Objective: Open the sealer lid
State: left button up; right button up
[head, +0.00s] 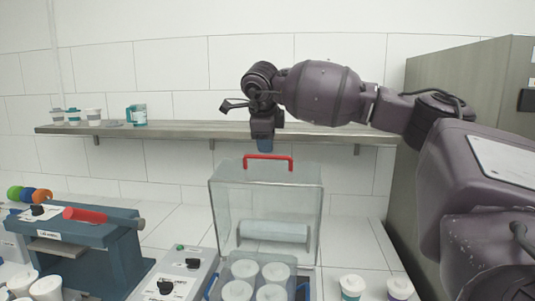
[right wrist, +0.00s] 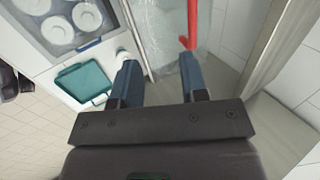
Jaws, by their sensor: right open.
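The sealer's clear lid (head: 225,205) stands upright behind the sealer tray (head: 225,272), which holds several white-lidded cups. The lid's red handle (head: 268,157) is along its top edge. My right gripper (head: 264,145) points down just above and behind the handle in the head view. In the right wrist view my right gripper (right wrist: 158,62) has its fingers apart with nothing between them. The red handle (right wrist: 190,25) shows just beyond the right-hand fingertip; whether they touch I cannot tell. The clear lid (right wrist: 165,25) lies beyond the fingers. My left gripper is out of view.
A shelf (head: 185,130) with several cups runs along the back wall. A blue machine (head: 85,245) with a red lever is at left, beside a grey control box (head: 180,270). Two cups (head: 352,286) stand right of the sealer. A tall cabinet (head: 455,75) bounds the right.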

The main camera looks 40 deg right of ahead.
jog(key=shift+v, duration=2.05)
